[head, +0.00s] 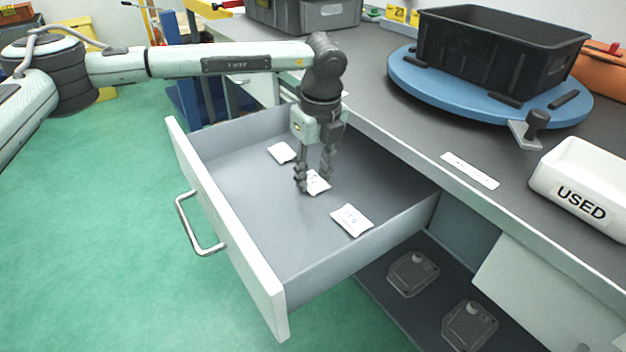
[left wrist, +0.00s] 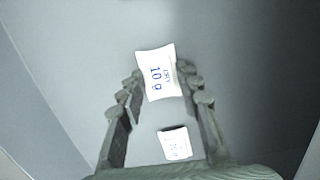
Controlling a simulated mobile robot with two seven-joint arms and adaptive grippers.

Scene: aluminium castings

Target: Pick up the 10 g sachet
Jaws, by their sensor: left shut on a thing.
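The 10 g sachet (left wrist: 155,73) is a small white packet with blue print reading "10 g" in the left wrist view. In the head view this white sachet (head: 318,184) is partly hidden by the fingers, low over or on the drawer floor; I cannot tell whether it touches the floor. My left gripper (head: 314,179) points down into the open drawer, its fingers shut on the sachet's two sides. Two more white sachets lie in the drawer, one farther back (head: 281,152) and one nearer (head: 352,220). My right gripper is not in view.
The grey drawer (head: 235,210) stands open, with walls around the gripper. On the worktop are a black crate (head: 500,55) on a blue turntable (head: 430,85) and a white "USED" bin (head: 580,190). Two grey castings (head: 412,273) (head: 469,325) lie on a shelf below.

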